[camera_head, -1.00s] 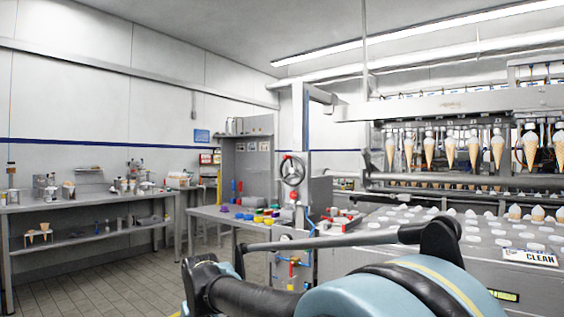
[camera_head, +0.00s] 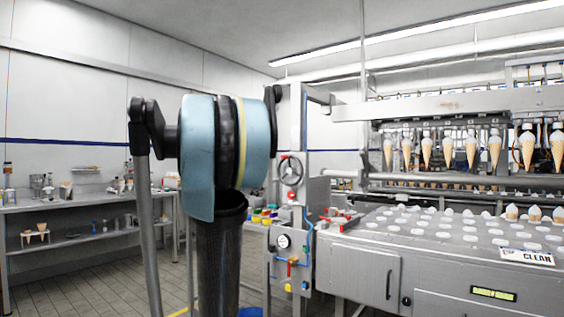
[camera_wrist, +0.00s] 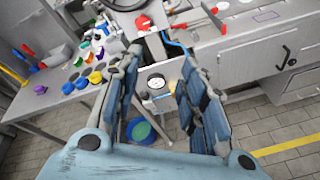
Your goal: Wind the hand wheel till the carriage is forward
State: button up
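The hand wheel (camera_head: 291,171) is a dark spoked ring with a red knob, mounted on a grey upright panel right of the middle in the head view. In the wrist view it is at best cut off by the top edge. My gripper (camera_wrist: 160,68) is open and empty in the wrist view, its two blue-grey fingers spread apart with the round gauge (camera_wrist: 156,83) showing between them. It is apart from the wheel. In the head view my raised arm hides the gripper. A row of cone grippers (camera_head: 445,137) holds cones on the machine; I cannot tell which part is the carriage.
Below the wheel are a red button (camera_head: 291,196) and pipes with valves (camera_head: 291,266). A side table (camera_wrist: 48,97) with coloured lids stands left of the panel. A green-and-blue bin (camera_wrist: 141,131) sits on the tiled floor.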

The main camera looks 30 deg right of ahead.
aim_at(283, 157)
jog(key=w+d+r+n+t+h, duration=0.25)
jog(key=w+d+r+n, duration=0.45)
jog(key=r, duration=0.4)
jog(key=shift+g+h, duration=0.25)
jog(key=shift+g, duration=0.2)
jog(key=x, duration=1.1)
jog(key=w+x, duration=0.1)
jog(key=x, duration=0.5)
jog(key=shift+w+a+r, duration=0.1)
jog(key=shift+a+r, duration=0.1)
jog(key=shift+a, duration=0.1)
jog(key=shift+r, duration=0.1)
grip_shut()
